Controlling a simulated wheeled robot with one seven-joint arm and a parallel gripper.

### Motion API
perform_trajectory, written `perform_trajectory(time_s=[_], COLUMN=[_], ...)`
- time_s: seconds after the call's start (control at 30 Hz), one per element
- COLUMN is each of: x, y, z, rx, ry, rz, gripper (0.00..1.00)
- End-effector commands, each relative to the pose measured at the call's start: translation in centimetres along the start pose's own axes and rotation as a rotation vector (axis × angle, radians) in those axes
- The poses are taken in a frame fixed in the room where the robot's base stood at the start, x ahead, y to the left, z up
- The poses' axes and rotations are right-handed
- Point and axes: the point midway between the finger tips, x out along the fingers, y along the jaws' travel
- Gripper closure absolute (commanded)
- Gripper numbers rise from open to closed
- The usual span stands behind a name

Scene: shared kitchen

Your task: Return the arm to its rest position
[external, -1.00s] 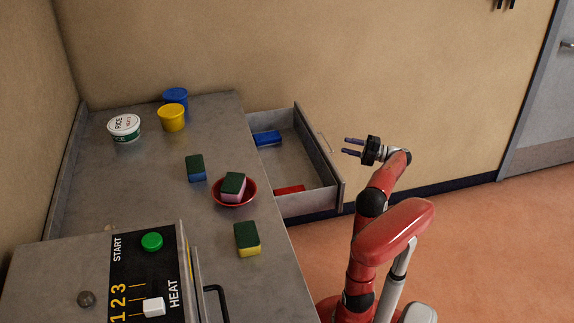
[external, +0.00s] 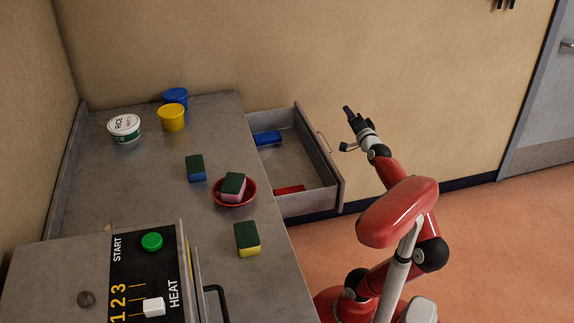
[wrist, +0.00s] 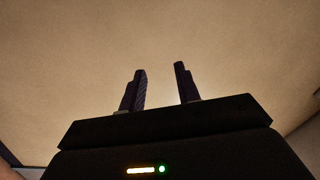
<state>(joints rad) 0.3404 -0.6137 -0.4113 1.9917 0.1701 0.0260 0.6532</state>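My red arm (external: 398,212) is folded up at the right of the counter, clear of the open drawer. My gripper (external: 348,112) is raised in the air in front of the wall and points up and to the left. In the wrist view its two dark fingers (wrist: 160,85) stand apart with nothing between them. Only the plain wall (wrist: 230,50) shows beyond the fingertips.
An open drawer (external: 322,162) juts from the counter (external: 140,195) toward my arm, with a blue and a red item inside. Floor at right is clear.

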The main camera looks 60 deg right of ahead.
Motion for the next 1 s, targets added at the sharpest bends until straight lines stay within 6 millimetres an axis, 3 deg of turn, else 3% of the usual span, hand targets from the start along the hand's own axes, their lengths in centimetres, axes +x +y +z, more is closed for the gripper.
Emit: perform_trajectory(time_s=[0.1, 0.2, 0.37, 0.47, 0.53, 0.67, 0.8, 1.0], x=[-4.7, -9.4, -17.1, -21.5, -23.3, -24.2, -24.6, -25.4], y=[-2.7, -4.8, -7.7, -7.2, -4.9, 0.9, 8.5, 18.2], z=[6.8, 11.5, 16.4, 20.0, 23.3, 28.7, 33.9, 38.4], rx=[0.344, 0.547, 0.721, 0.682, 0.549, 0.207, -0.247, -0.885], ry=[-0.344, -0.613, -0.98, -1.171, -1.245, -1.289, -1.321, -1.392], rz=[0.04, 0.077, 0.129, 0.167, 0.19, 0.201, 0.177, 0.087], gripper=[0.68, 0.68, 0.68, 0.68, 0.68, 0.68, 0.68, 0.68])
